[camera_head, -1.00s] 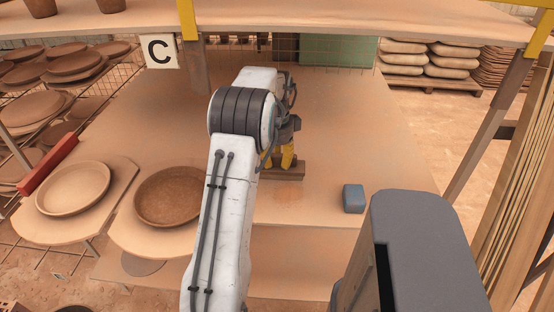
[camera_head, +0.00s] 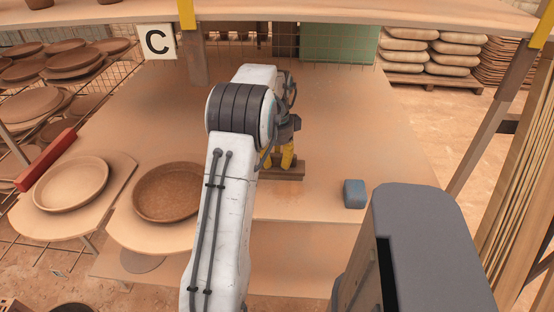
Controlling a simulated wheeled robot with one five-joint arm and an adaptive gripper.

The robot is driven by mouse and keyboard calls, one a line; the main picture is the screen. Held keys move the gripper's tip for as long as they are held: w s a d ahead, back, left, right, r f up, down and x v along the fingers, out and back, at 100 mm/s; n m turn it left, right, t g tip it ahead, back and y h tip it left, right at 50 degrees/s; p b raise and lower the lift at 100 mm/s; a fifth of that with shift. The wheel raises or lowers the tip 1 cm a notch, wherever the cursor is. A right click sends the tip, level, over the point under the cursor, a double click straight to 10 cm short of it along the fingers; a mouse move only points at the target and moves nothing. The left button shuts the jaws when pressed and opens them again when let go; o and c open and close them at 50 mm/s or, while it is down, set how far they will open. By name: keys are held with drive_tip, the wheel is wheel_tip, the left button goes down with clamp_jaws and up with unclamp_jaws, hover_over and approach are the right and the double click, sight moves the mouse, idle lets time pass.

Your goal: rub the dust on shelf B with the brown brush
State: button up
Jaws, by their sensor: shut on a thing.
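My gripper (camera_head: 278,157), with yellow fingers, is shut on the brown brush (camera_head: 285,175), a flat brown block. The brush lies low, at or just above the wide dusty board (camera_head: 345,130), near its front edge; I cannot tell whether it touches. A faint orange dust patch (camera_head: 287,192) shows just in front of the brush. My arm hides part of the gripper and the board to its left. The only letter sign in view (camera_head: 158,42) reads C, above the board's back left corner; no B sign shows.
Two plates, one pale (camera_head: 72,184) and one brown (camera_head: 170,192), sit at the left. A shelf edge (camera_head: 330,27) spans above. The board's right half is mostly clear.

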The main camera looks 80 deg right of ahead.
drive_tip(key=shift+s+a+r+b, duration=0.1)
drive_tip(key=shift+a+b, duration=0.85)
drive_tip(key=shift+a, duration=0.65)
drive_tip(key=shift+s+a+f+b, duration=0.15)
drive_tip(key=shift+a+b, duration=0.7)
drive_tip(key=shift+a, duration=0.45)
drive_tip(key=shift+s+a+f+b, duration=0.1)
drive_tip(key=shift+a+b, duration=0.7)
drive_tip(key=shift+a, duration=0.45)
drive_tip(key=shift+a+r+b, duration=0.15)
drive_tip(key=shift+a+b, duration=0.45)
drive_tip(key=shift+a, duration=0.85)
drive_tip(key=shift+s, duration=0.1)
